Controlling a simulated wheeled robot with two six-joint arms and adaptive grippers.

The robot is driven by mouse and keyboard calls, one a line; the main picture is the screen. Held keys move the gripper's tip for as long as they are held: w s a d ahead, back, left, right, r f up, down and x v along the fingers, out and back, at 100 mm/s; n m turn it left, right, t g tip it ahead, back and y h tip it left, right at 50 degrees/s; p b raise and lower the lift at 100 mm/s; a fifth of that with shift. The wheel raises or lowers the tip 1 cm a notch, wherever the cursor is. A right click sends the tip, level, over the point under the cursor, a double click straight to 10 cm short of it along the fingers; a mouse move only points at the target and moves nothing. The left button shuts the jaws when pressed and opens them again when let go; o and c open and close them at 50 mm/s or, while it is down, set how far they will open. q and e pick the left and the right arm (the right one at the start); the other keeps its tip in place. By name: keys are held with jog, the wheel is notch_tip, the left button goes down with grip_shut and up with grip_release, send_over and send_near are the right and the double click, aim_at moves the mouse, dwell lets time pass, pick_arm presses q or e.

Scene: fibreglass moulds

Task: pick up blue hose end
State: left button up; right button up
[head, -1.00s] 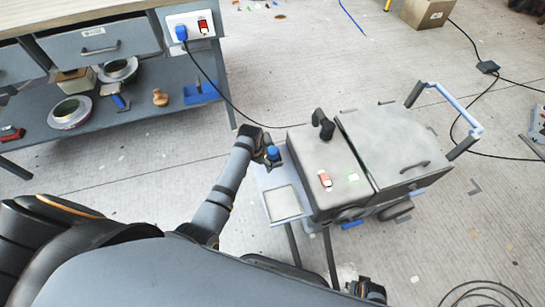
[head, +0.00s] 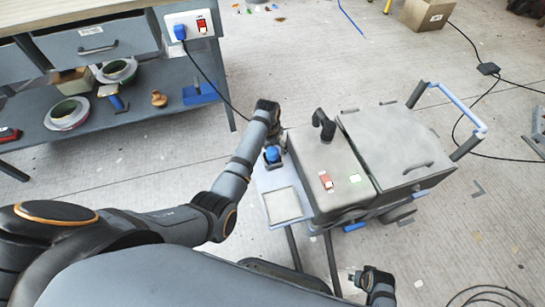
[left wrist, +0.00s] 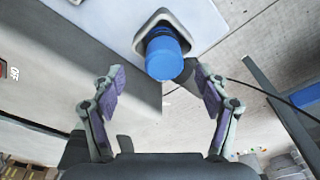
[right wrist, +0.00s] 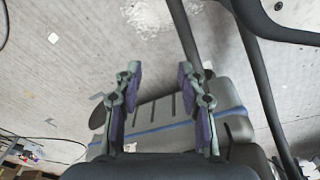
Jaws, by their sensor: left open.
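The blue hose end (head: 272,154) is a short blue cylinder seated in a holder on the light side shelf (head: 265,181) of the grey machine. In the left wrist view the blue hose end (left wrist: 164,56) sits in a square socket, just beyond and between the open fingers. My left gripper (head: 271,132) is just behind the hose end in the head view; its fingers (left wrist: 160,90) are apart and empty. My right gripper (head: 372,284) is low, near the machine's front legs. Its fingers (right wrist: 158,95) are apart and empty in the right wrist view.
The grey machine (head: 318,165) with a black bent fitting and a blue push handle (head: 459,105) stands right of the hose end. A workbench (head: 110,45) with rolls on its lower shelf is at the left. Black cables cross the floor.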

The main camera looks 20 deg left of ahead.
aim_at(272, 151)
pick_arm(q)
jog(key=f+b, duration=0.1)
jog(key=f, duration=0.1)
jog(key=w+f+b, duration=0.1)
jog(key=f, duration=0.1)
jog(key=shift+a+f, duration=0.2)
jog(key=shift+f, duration=0.15)
jog(key=c, duration=1.3)
pick_arm(e)
notch_tip(272, 151, up, 7)
jog(key=w+a, duration=0.2)
jog(key=shift+w+f, duration=0.15)
jog(key=shift+w, duration=0.05)
